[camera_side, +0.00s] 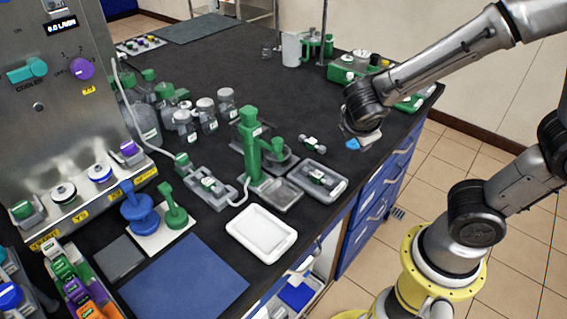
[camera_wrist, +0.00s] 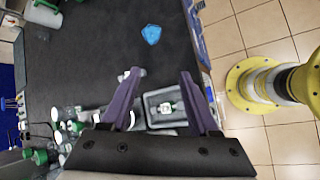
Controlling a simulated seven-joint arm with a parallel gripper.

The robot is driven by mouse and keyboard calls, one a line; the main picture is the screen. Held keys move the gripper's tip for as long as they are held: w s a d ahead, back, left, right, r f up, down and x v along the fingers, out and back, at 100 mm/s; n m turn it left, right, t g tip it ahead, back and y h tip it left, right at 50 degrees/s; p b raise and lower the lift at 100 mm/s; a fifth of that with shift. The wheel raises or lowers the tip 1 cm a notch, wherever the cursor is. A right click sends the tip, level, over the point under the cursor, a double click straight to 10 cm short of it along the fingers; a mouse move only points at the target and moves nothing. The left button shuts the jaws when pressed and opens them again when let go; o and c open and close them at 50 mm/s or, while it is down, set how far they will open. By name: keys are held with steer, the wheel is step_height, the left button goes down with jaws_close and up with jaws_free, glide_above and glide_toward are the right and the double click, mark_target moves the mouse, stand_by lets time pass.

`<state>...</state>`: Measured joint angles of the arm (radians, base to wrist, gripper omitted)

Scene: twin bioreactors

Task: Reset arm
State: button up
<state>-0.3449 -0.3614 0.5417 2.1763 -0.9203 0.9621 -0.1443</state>
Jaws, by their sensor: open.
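My gripper (camera_wrist: 160,72) shows two purple fingers spread apart in the wrist view, with nothing between their tips. It is open above the dark bench. In the side view my gripper (camera_side: 366,142) is over the right part of the bench, near its edge, and its fingers are hard to make out behind the wrist. A small blue item (camera_wrist: 151,34) lies on the bench ahead of the fingertips; it also shows just by the gripper in the side view (camera_side: 352,144). A grey tray (camera_wrist: 166,107) holding a small vial is seen between the fingers, lower down.
A green stand (camera_side: 251,150), a white tray (camera_side: 262,233) and a blue mat (camera_side: 184,278) occupy the near bench. Clear bottles (camera_side: 206,114) stand left of centre. A green rack (camera_side: 352,66) and a white jug (camera_side: 291,50) stand at the back. The bench middle is mostly clear.

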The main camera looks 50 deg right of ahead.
steer(key=s+a+r+m+t+y, duration=0.1)
steer(key=s+a+r+m+y, duration=0.1)
steer(key=s+m, duration=0.3)
steer(key=s+a+r+m+t+y, duration=0.1)
steer(key=s+a+r+m+y, duration=0.2)
steer(key=s+r+m+y, duration=0.2)
steer(key=m, duration=0.2)
steer(key=shift+s+a+r+m, duration=0.2)
steer(key=shift+a+r+m, duration=0.05)
steer(key=shift+a+m, duration=0.1)
stand_by(0.8)
